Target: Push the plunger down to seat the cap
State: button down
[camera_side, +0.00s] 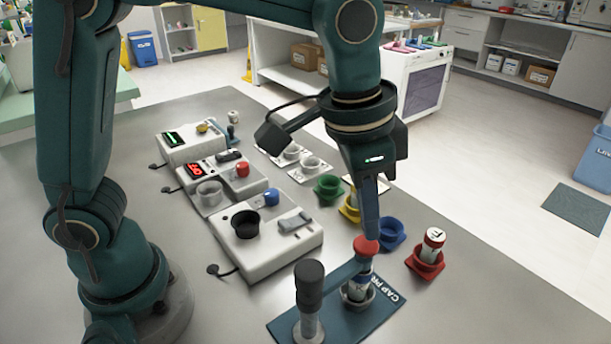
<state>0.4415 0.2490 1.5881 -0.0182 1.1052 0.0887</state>
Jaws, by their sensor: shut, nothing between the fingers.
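The cap press (281,326) stands at the front of the table on a dark blue base plate lettered "CAP PR…". Its arm reaches from a dark-topped post (310,285) to the red plunger knob (366,245). A vial (357,289) with a pale label stands upright in the round holder below the plunger. The cap is not clearly visible under the press arm. My gripper (370,236) points down with its fingers shut and empty. Its tips are at the top of the red knob and appear to touch it.
A red holder (426,265) with a red-topped vial (433,242) stands right of the press. Blue (391,233), yellow (349,208) and green (328,189) holders stand behind. White devices (266,254) line the left. The table's front right is clear.

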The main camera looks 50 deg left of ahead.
aim_at(365, 243)
jog(key=shift+f, duration=1.05)
dwell(0.5)
notch_tip(365, 243, up, 8)
dwell(1.0)
